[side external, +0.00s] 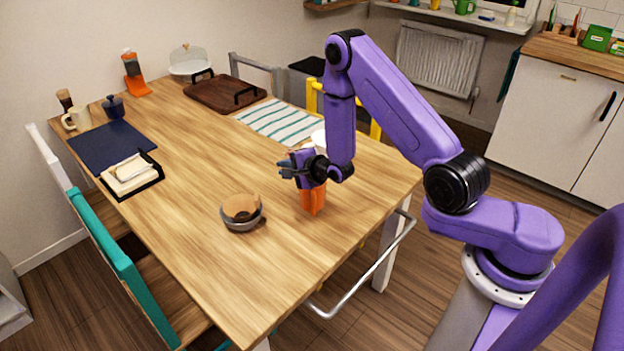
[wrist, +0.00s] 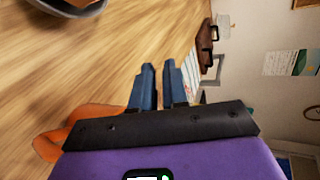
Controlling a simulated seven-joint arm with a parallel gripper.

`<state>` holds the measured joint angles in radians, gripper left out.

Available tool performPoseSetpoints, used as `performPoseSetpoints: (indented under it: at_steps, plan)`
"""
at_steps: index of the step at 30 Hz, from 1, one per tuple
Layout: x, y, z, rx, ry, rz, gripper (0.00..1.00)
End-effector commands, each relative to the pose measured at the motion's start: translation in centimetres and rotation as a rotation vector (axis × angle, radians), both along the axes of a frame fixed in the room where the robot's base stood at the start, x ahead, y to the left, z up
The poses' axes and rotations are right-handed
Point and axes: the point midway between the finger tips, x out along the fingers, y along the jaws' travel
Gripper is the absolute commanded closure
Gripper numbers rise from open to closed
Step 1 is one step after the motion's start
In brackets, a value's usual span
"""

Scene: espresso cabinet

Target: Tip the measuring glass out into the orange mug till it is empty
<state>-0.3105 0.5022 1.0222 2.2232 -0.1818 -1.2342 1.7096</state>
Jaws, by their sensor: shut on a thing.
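The orange mug (side external: 313,198) stands on the table under my wrist in the side view. An orange shape, likely this mug, shows beside my gripper body in the wrist view (wrist: 85,120). My gripper (side external: 284,168) is just above and to the left of the mug, level with its fingers pointing left. In the wrist view its two blue fingers (wrist: 160,87) are close together with a narrow gap. I cannot clearly make out the measuring glass at the fingers, nor its tilt or contents.
A grey bowl with a brown inside (side external: 242,211) stands left of the mug, near the table's front. A striped cloth (side external: 272,121), a brown tray (side external: 222,93), a dark mat (side external: 112,147) and a napkin holder (side external: 132,175) lie farther back. The middle of the table is clear.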

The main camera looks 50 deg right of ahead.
Motion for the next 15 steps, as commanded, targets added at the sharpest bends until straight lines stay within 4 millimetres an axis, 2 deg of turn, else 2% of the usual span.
performPoseSetpoints:
  at_steps: [15]
  plan:
    - [0.4,0.03,0.98,0.003,0.145,0.0,1.0]
